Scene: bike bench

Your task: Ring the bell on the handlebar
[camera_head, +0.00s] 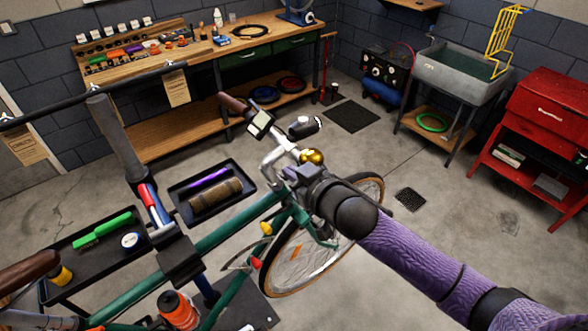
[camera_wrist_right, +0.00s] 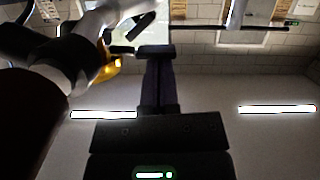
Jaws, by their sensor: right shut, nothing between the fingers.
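The gold bell (camera_head: 312,156) sits on the handlebar (camera_head: 273,160) of the green bike, next to a small display (camera_head: 260,123). My right gripper (camera_head: 294,175) is shut and empty, just in front of the bell in the head view. Its purple arm comes in from the lower right and hides part of the bike's front. In the right wrist view, the bell (camera_wrist_right: 110,70) shows left of the shut fingertips (camera_wrist_right: 155,52), with the pale handlebar (camera_wrist_right: 108,25) above it. A small gap seems to lie between the fingers and the bell; contact cannot be told. My left gripper is not in view.
The bike is held by a repair stand clamp (camera_head: 181,259). Dark trays (camera_head: 240,213) with tools stand at the left. A wooden workbench (camera_head: 150,62) is at the back, and a sink (camera_head: 450,75) and red cabinet (camera_head: 545,110) at the right. Floor right of the wheel is mostly open.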

